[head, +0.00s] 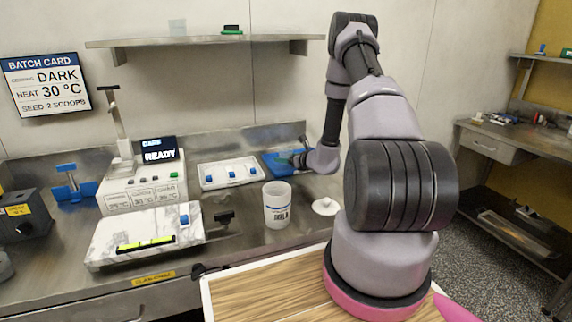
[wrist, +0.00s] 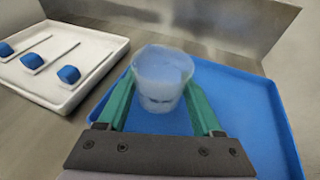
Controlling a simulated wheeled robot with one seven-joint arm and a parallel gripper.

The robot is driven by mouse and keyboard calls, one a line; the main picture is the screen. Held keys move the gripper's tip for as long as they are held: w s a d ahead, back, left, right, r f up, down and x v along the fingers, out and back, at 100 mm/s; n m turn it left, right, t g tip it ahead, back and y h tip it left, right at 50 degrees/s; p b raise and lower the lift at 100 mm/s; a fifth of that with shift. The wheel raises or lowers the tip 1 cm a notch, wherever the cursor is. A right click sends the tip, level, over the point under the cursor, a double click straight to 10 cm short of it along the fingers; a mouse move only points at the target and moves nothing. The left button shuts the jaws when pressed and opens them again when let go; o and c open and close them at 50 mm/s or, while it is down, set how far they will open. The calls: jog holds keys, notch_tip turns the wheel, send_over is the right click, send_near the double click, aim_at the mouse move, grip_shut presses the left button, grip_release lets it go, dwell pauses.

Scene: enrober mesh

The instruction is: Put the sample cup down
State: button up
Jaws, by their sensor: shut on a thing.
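The sample cup (wrist: 162,75) is a small, translucent, whitish cup, upright in the wrist view. My gripper (wrist: 162,105) has its green fingers on both sides of the cup and is shut on it. The cup is over the blue tray (wrist: 252,112); I cannot tell whether its base touches the tray floor. In the head view the blue tray (head: 271,161) lies at the back of the steel counter, with my gripper (head: 296,159) low at it. The cup is not clear in the head view.
A white tray (wrist: 92,75) with blue-handled scoops lies left of the blue tray. A white labelled tub (head: 277,207) and a round white lid (head: 325,206) stand in front. A machine with a READY screen (head: 160,155) is at left. The steel wall rises behind.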

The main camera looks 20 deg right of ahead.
jog(key=shift+f, duration=1.15)
jog(key=shift+f, duration=0.2)
jog(key=o, duration=1.4)
jog(key=shift+o, duration=0.2)
jog(key=shift+r, duration=0.1)
